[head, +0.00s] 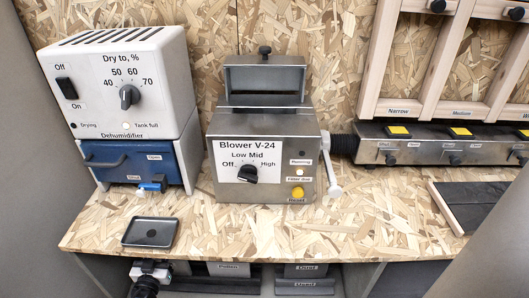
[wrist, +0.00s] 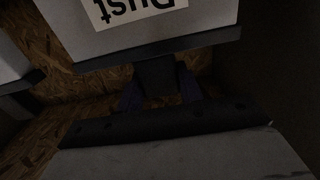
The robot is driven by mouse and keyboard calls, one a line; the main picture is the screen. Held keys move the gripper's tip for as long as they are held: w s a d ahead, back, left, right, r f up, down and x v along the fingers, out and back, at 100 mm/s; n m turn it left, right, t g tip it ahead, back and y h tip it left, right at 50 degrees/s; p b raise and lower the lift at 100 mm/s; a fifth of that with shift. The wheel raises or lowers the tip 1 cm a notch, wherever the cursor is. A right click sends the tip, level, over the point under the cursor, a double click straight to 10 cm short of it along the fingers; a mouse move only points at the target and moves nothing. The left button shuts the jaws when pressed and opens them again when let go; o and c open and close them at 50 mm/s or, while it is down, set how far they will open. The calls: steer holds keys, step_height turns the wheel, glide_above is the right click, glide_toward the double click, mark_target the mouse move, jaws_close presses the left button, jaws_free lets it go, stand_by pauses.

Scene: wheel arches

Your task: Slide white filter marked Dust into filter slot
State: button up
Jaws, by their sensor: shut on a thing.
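In the wrist view the white filter marked Dust (wrist: 205,28) fills the top, its label upside down and a dark strip along its edge. My gripper (wrist: 160,88) is shut on the dark block at that edge. The picture is dim, so the fingers are hard to make out. The grey Blower V-24 (head: 264,160) stands on the bench. On its top is an upright grey frame with a dark opening (head: 264,99), which looks like the filter slot; no filter shows in it.
Labels Pollen, Dust and Used show under the bench edge (head: 190,253). A dehumidifier (head: 130,75) stands left of the blower, with a small black tray (head: 151,232) in front. A row of valves (head: 430,145) is at right. The front middle of the bench is clear.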

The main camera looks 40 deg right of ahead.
steer(key=shift+r+p, duration=1.3)
steer(key=shift+r, duration=1.5)
steer(key=b+v, duration=0.4)
steer(key=v, duration=1.2)
steer(key=shift+b, duration=0.3)
steer(key=shift+f, duration=0.1)
